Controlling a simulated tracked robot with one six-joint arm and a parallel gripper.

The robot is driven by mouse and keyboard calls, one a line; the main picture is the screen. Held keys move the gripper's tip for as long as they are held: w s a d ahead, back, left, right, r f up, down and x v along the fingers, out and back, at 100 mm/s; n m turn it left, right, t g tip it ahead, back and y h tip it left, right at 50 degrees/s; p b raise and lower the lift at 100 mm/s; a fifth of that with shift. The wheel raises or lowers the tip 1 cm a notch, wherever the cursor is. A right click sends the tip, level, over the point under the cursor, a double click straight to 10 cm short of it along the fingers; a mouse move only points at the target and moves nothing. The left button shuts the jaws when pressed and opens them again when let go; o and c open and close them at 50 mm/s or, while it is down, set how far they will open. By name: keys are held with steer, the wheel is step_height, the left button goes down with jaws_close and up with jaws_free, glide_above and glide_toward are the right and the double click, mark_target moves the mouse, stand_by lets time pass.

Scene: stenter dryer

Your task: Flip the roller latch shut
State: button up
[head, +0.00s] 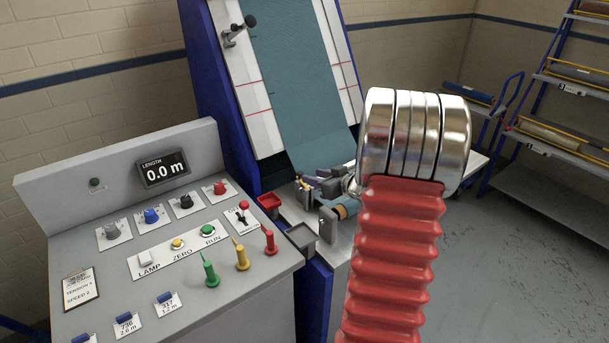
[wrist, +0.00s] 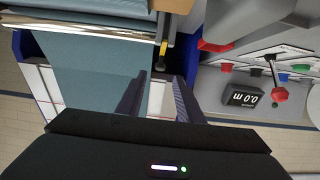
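My gripper (head: 318,184) is low over the front of the dryer's machine bed in the head view, partly hidden by my arm. In the wrist view my gripper (wrist: 158,82) shows two dark fingers spread apart with nothing between their tips. A small lever with a yellow band and a black end (wrist: 162,52), which looks like the roller latch, is just beyond the fingertips, apart from them. It is beside the blue fabric roll (wrist: 85,14). In the head view a small yellow-tipped part (head: 300,184) shows left of the fingers; the latch's exact position is unclear.
The control console (head: 200,260) stands at the left with knobs, upright coloured pegs and a length display (head: 164,168). A black-knobbed handle (head: 238,32) is on the frame. Shelves (head: 560,85) stand right.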

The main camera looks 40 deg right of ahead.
mark_target(301, 173)
steer(key=x, duration=0.6)
steer(key=shift+w, duration=0.25)
jaws_close()
